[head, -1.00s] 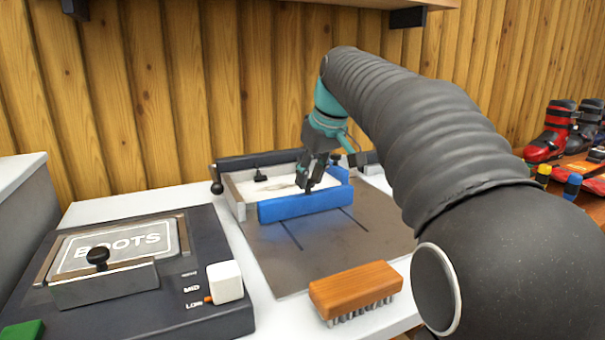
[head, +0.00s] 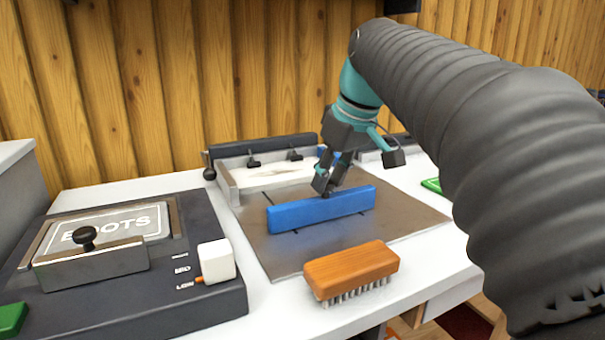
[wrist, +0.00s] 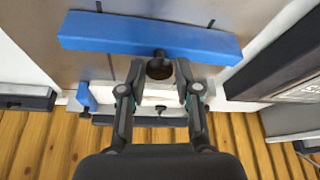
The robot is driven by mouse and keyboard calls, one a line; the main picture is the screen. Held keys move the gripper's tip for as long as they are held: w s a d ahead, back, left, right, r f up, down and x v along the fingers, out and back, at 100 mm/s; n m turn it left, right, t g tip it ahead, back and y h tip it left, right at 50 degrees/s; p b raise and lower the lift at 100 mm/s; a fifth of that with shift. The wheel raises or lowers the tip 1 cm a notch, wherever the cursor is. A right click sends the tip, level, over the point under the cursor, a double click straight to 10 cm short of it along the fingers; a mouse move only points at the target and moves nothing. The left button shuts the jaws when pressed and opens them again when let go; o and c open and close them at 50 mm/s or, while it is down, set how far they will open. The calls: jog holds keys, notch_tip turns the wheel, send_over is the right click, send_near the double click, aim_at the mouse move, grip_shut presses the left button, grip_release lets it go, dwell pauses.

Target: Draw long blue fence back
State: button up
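The long blue fence (head: 320,209) lies across the brown board (head: 400,213), apart from the pale tray area at the back. In the wrist view the fence (wrist: 150,38) crosses the top, with a dark round knob (wrist: 159,68) on its near side. My gripper (head: 322,190) is down at the fence's back side.
A wooden brush (head: 350,268) lies at the board's front edge, before the fence. A dark press with a BOOTS plate (head: 110,231) and a white switch (head: 216,261) stands at left. A green piece (head: 432,185) lies at right. Bare board separates fence and brush.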

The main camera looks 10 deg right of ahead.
jog(key=o, duration=0.3)
jog(key=shift+s, duration=0.15)
jog(key=shift+r, duration=0.15)
jog(key=v, duration=1.1)
jog(key=shift+r, duration=0.35)
jog(key=shift+s+d, duration=0.15)
jog(key=shift+s, duration=0.1)
